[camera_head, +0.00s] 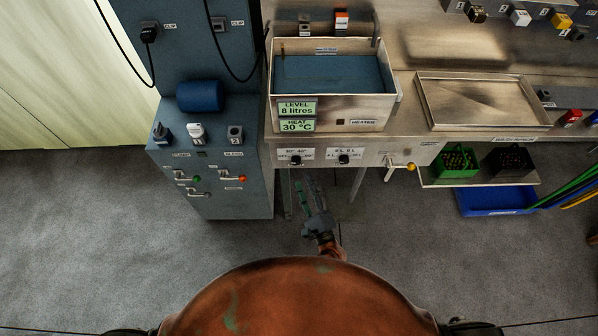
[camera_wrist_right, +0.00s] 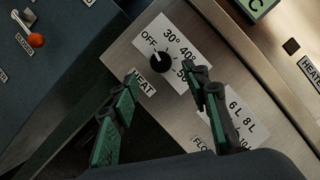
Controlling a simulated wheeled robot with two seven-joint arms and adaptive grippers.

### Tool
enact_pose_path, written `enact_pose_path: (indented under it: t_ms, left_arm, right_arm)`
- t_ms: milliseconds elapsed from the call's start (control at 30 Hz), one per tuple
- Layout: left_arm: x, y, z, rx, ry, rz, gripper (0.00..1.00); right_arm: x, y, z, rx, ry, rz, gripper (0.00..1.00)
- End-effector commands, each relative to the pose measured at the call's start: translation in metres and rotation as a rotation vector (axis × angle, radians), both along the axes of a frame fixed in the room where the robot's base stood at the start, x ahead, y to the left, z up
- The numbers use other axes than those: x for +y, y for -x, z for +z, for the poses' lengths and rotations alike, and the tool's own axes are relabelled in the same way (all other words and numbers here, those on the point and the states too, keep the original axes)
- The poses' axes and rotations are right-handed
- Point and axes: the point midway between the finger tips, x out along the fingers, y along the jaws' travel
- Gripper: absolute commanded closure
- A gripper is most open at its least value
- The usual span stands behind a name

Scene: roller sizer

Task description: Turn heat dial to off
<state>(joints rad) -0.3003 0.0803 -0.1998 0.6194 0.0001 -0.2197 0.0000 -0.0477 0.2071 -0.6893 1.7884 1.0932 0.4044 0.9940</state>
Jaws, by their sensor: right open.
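The heat dial (camera_wrist_right: 161,62) is a small black knob on a white label with OFF, 30°, 40° and a partly hidden 50° around it. A pale mark on the knob appears to point up-left, toward OFF. The dial also shows in the head view (camera_head: 295,160) on the front panel below the tank. My right gripper (camera_head: 308,184) is open and empty just in front of and below the dial. In the right wrist view its green-padded fingers (camera_wrist_right: 162,77) are spread on either side of the dial, apparently short of it. My left gripper is not in view.
The level dial (camera_head: 344,160) sits right of the heat dial; its label is partly behind a finger in the wrist view. The heat display (camera_head: 297,125) reads 30 °C. A blue cabinet (camera_head: 240,185) with levers stands left.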

Motion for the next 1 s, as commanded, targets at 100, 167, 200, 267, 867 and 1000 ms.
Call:
enact_pose_path:
  t_ms: [100,167,200,267,867,1000]
  left_arm:
    - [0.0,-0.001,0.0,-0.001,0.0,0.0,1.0]
    - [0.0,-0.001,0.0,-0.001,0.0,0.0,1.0]
    - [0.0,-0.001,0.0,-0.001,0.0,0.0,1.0]
    - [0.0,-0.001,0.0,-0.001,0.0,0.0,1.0]
    - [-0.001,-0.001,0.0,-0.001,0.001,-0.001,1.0]
    - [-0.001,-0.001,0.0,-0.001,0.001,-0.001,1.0]
  right_arm:
    - [-0.008,0.022,-0.005,0.002,0.001,0.001,0.57]
    - [-0.011,0.029,-0.007,0.001,0.002,0.001,0.57]
    - [-0.013,0.034,-0.008,0.002,0.002,0.0,0.57]
    - [-0.014,0.039,-0.008,0.001,0.0,0.0,0.57]
    - [-0.016,0.045,-0.009,0.0,-0.001,0.0,0.57]
    - [-0.017,0.045,-0.012,0.002,0.013,-0.001,0.57]
